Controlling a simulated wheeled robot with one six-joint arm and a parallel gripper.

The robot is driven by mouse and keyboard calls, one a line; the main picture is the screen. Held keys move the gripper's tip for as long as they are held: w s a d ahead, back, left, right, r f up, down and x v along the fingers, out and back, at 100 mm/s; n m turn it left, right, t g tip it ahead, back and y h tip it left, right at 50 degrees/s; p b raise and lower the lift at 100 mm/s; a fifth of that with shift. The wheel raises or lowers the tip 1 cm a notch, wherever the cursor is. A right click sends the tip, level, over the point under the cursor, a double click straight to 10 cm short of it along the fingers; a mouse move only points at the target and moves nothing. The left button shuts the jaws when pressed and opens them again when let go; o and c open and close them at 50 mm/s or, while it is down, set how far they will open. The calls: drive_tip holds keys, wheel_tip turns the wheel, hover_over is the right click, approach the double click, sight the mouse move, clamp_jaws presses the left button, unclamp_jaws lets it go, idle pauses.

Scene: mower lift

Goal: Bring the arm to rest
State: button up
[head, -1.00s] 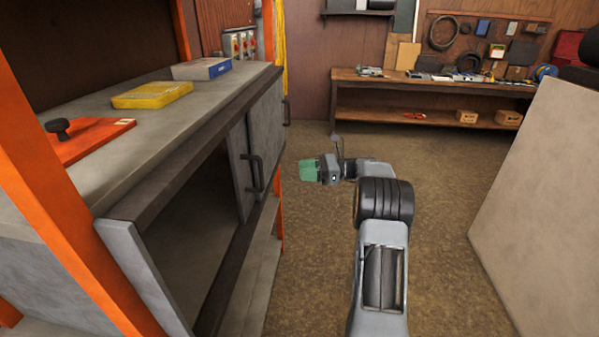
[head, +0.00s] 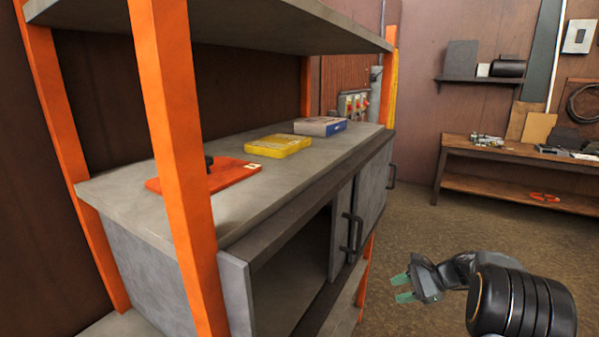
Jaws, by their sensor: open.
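My gripper (head: 404,287) is at the lower right of the head view. Its two green fingertips are apart, with nothing between them. It points left toward the grey cabinet (head: 150,262), with a visible gap to the cabinet's front. My arm is folded, with a dark ribbed joint at the bottom right corner. The rest of the arm is out of the picture.
On the cabinet top are a red-orange plate (head: 232,176) with a black knob, a yellow box (head: 279,146) and a blue-and-white box (head: 320,126). Orange posts carry a shelf above. The cabinet's left part is open. A workbench (head: 520,160) stands at the back right; floor between is clear.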

drive_tip(key=s+a+r+n+h, duration=0.2)
drive_tip(key=s+a+n+h, duration=0.1)
drive_tip(key=s, duration=0.4)
drive_tip(key=s+a+r+n+h, duration=0.3)
drive_tip(key=s+a+n+h, duration=0.1)
drive_tip(key=s+n, duration=0.4)
drive_tip(key=s+a+r+n+t+h, duration=0.1)
drive_tip(key=s+a+r+n+h, duration=0.1)
drive_tip(key=s, duration=0.5)
drive_tip(key=shift+s+a+r+n+h, duration=0.25)
drive_tip(key=shift+a+n+h, duration=0.45)
drive_tip(key=shift+a+n, duration=0.85)
